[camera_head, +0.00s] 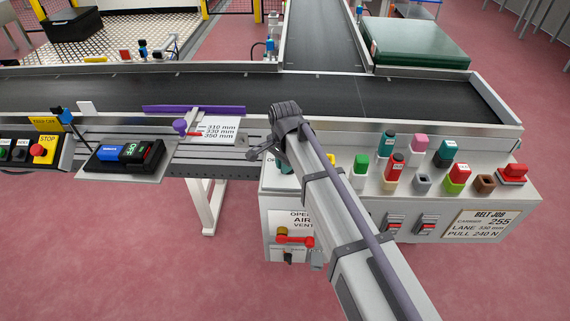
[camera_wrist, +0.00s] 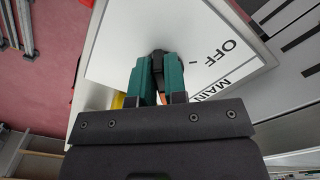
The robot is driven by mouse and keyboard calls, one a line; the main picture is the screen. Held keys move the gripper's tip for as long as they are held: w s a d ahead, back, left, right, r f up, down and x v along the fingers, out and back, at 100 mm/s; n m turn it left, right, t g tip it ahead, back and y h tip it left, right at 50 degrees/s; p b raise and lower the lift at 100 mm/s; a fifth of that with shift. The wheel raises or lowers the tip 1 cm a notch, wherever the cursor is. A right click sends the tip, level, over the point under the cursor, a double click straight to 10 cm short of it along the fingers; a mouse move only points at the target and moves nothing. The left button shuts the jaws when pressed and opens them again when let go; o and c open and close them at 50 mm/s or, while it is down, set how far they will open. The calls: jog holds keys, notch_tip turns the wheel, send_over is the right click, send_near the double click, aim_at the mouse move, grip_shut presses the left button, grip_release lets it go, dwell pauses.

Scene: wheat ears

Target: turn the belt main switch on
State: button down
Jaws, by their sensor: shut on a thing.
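The main switch panel (camera_wrist: 125,45) is a white plate lettered OFF and MAIN, close in front of my gripper in the wrist view. My gripper (camera_wrist: 160,60) has teal fingers and is shut on the switch handle (camera_wrist: 158,52), of which only a dark bit shows between the fingertips. A little orange and yellow shows behind the fingers. OFF is to the right of the fingertips; no ON lettering is visible. In the head view, my gripper (camera_head: 286,167) is at the top of the grey switch cabinet (camera_head: 270,187), mostly hidden behind my arm, which also hides the handle.
A red valve handle (camera_head: 294,238) is low on the cabinet. To the right, a sloped panel (camera_head: 455,215) carries several coloured blocks and two red rocker switches. Behind runs the black conveyor belt (camera_head: 200,92). A red stop button (camera_head: 40,150) is at far left.

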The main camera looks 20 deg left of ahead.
dwell(0.4)
jog(key=c, duration=1.2)
grip_release()
jog(key=shift+o, duration=0.2)
notch_tip(320, 180, up, 11)
jog(key=p, duration=1)
jog(key=shift+p, duration=0.4)
jog(key=shift+f, duration=0.1)
